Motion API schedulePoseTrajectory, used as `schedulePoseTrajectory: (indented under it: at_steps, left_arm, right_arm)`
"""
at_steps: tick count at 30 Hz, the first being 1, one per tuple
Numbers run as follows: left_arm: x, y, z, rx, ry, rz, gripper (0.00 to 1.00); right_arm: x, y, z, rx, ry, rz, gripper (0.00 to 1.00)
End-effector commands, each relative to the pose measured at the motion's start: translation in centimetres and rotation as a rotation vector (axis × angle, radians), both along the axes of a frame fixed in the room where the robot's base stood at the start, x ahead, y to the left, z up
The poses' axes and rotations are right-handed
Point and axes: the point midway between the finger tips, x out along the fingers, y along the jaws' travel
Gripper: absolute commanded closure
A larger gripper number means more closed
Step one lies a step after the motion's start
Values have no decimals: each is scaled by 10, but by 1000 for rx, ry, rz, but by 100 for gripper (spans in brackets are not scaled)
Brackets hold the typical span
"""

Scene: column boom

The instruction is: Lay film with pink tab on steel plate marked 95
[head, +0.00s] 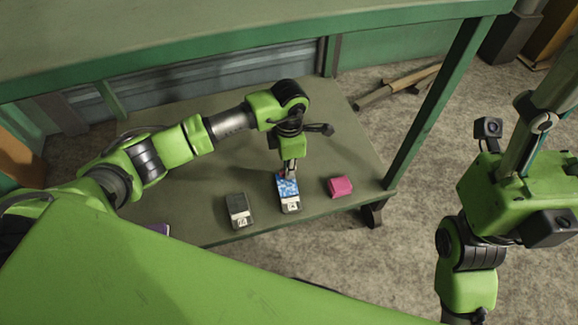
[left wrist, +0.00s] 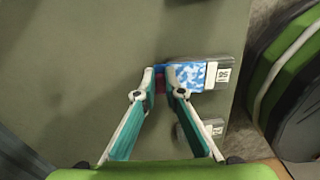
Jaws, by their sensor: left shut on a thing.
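A blue-and-white patterned film (head: 287,187) lies over the far part of a grey steel plate (head: 291,208); I cannot tell whether it lies flat on it. In the left wrist view the film (left wrist: 188,77) leaves the label end of this plate (left wrist: 224,75) bare, and the label reads 95. My left gripper (head: 289,172) points down at the film's far end. In the left wrist view its fingers (left wrist: 160,80) are shut on the film's pink-red tab (left wrist: 160,84), which they partly hide.
A second labelled plate (head: 238,210) lies left of the first, with a gap between them. A pink block (head: 340,187) sits to the right, near the front edge of the green table (head: 220,180). An upper shelf (head: 230,40) and a post (head: 437,95) frame the space.

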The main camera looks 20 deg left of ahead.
Motion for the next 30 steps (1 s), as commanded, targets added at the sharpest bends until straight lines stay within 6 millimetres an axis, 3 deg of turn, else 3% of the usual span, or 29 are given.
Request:
schedulePoseTrajectory:
  at_steps: [5,6,8,15,18,30]
  left_arm:
    - [0,0,0,0,0,0,100]
    - [0,0,0,0,-1,0,85]
    - [0,0,0,0,-1,0,71]
    - [0,0,0,0,-1,0,71]
    - [0,0,0,0,-1,0,54]
    - [0,0,4,0,-1,0,54]
  right_arm:
    - [0,0,0,0,0,0,41]
    - [0,0,0,0,0,0,41]
    - [0,0,0,0,0,0,41]
    - [0,0,0,0,1,0,41]
    - [0,0,0,0,1,0,41]
    - [-1,0,4,0,-2,0,41]
